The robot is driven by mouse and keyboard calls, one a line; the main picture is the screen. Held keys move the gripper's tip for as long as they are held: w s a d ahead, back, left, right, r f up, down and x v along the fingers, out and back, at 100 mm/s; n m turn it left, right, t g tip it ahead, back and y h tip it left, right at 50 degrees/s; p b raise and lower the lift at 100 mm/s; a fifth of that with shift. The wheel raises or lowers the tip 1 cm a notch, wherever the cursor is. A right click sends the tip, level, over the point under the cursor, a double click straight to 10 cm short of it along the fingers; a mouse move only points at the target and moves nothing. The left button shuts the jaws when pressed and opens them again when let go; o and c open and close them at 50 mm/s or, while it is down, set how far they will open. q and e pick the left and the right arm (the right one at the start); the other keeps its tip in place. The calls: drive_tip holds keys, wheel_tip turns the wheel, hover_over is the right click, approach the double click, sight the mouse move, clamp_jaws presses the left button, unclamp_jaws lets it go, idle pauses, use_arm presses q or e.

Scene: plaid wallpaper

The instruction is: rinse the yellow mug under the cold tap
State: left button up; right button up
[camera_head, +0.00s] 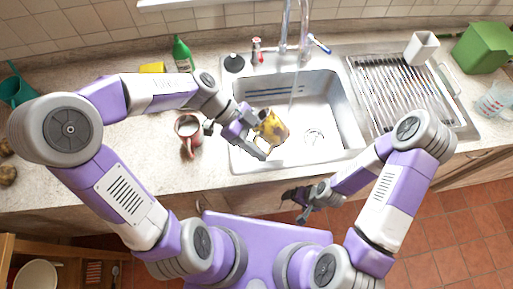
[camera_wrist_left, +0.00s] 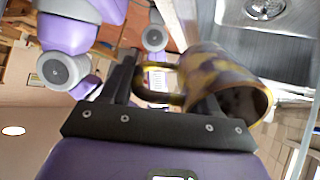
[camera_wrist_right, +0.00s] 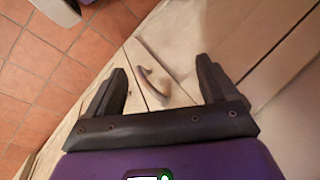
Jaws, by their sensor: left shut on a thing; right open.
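The yellow mug (camera_head: 272,128), blotched with brown, is tilted over the left part of the sink (camera_head: 347,120). My left gripper (camera_head: 258,150) is shut on it. The left wrist view shows the mug (camera_wrist_left: 222,78) with its handle between the fingers and its dark mouth turned right. The tap (camera_head: 304,35) stands behind the sink. A thin pale streak, seemingly water (camera_head: 291,95), falls from the spout, just behind and right of the mug. A blue-marked fitting (camera_head: 319,43) slants right of the tap; a red-marked one (camera_head: 256,50) is left. My right gripper (camera_wrist_right: 160,78) is open and empty before the cabinets.
A red mug (camera_head: 187,128) stands on the counter left of the sink, close to my left forearm. A green bottle (camera_head: 182,54) and a yellow item (camera_head: 152,68) are behind that arm. A drainboard (camera_head: 385,95), white holder (camera_head: 421,47) and green bin (camera_head: 484,47) are right.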

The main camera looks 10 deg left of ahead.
sight(271, 128)
use_arm(q)
drive_tip(key=w, duration=0.2)
drive_tip(key=w+d+f, duration=0.1)
drive_tip(key=w, duration=0.2)
drive_tip(key=shift+w+d+f+p, duration=0.2)
drive_tip(key=shift+w+d+p, duration=0.1)
drive_tip(key=shift+w+d, duration=0.1)
drive_tip(key=w+d+f, duration=0.1)
drive_tip(key=w+d, duration=0.1)
drive_tip(key=w, duration=0.4)
drive_tip(key=w+d+f, duration=0.2)
drive_tip(key=w, duration=0.5)
drive_tip(key=shift+w+f+p, duration=0.15)
drive_tip(key=shift+f+p, duration=0.1)
drive_tip(key=shift+p, duration=0.2)
drive_tip(key=shift+d, duration=0.1)
drive_tip(key=shift+s+d+b, duration=0.2)
drive_tip(key=shift+d+b, duration=0.15)
drive_tip(key=shift+b, duration=0.1)
drive_tip(key=shift+a, duration=0.1)
drive_tip(key=shift+w+a, duration=0.2)
drive_tip(key=shift+a, duration=0.25)
